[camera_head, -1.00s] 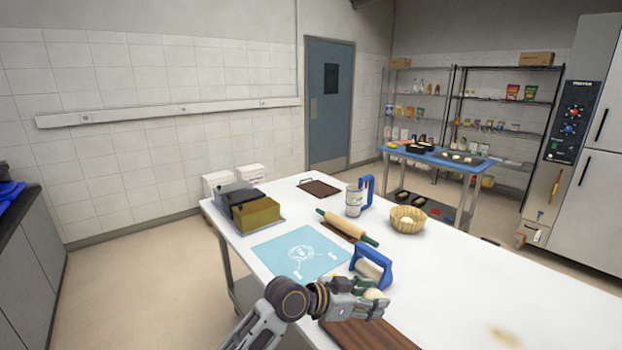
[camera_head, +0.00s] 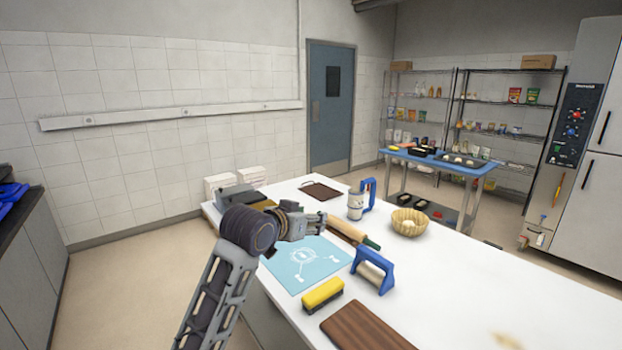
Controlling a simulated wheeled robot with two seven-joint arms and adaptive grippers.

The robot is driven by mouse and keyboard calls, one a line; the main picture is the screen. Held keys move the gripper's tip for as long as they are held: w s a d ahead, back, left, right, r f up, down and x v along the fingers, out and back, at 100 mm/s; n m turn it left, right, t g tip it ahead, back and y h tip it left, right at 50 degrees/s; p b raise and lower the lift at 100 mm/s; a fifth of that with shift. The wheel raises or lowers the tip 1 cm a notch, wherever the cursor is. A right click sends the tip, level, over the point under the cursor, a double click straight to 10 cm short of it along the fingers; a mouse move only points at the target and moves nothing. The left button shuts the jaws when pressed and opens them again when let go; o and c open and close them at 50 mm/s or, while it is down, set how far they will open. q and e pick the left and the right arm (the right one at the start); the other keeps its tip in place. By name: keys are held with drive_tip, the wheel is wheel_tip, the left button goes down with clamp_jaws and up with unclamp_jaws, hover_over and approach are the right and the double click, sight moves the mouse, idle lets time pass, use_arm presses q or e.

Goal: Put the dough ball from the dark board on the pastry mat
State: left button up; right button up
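The dark wooden board (camera_head: 366,328) lies at the table's front edge, partly cut off by the frame, and its visible part is bare. The light blue pastry mat (camera_head: 302,268) lies flat on the white table, with white markings. My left gripper (camera_head: 320,224) is raised over the far edge of the mat, in front of the rolling pin (camera_head: 345,233). Its fingers are small and seen from the side, so I cannot tell whether they are open or shut. No dough ball shows on the board or the visible mat; one could be hidden by the gripper. My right gripper is out of view.
A yellow block-like tool (camera_head: 323,293) and a blue-handled tool (camera_head: 373,270) stand between mat and board. A basket (camera_head: 409,223) with a pale ball inside, a white can (camera_head: 356,204) and a dark tray (camera_head: 321,191) stand farther back. The table's right side is mostly clear.

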use_arm(q)
drive_tip(key=s+a+f+n+t+y, duration=0.1)
drive_tip(key=s+a+f+n+y, duration=0.15)
drive_tip(key=a+f, duration=0.45)
drive_tip(key=s+a+f+n+t+y, duration=0.1)
drive_tip(key=a+f+n+y, duration=0.2)
drive_tip(key=a, duration=0.7)
drive_tip(key=s+a+f, duration=0.1)
drive_tip(key=s+f, duration=0.3)
drive_tip(key=f, duration=0.3)
drive_tip(key=s+a+f, duration=0.1)
drive_tip(key=s+f, duration=0.3)
drive_tip(key=f, duration=0.4)
drive_tip(key=s+a+f+y, duration=0.1)
drive_tip(key=s+a+f, duration=0.1)
drive_tip(key=s+f, duration=0.2)
wheel_tip(320, 180, down, 4)
drive_tip(key=shift+r, duration=0.1)
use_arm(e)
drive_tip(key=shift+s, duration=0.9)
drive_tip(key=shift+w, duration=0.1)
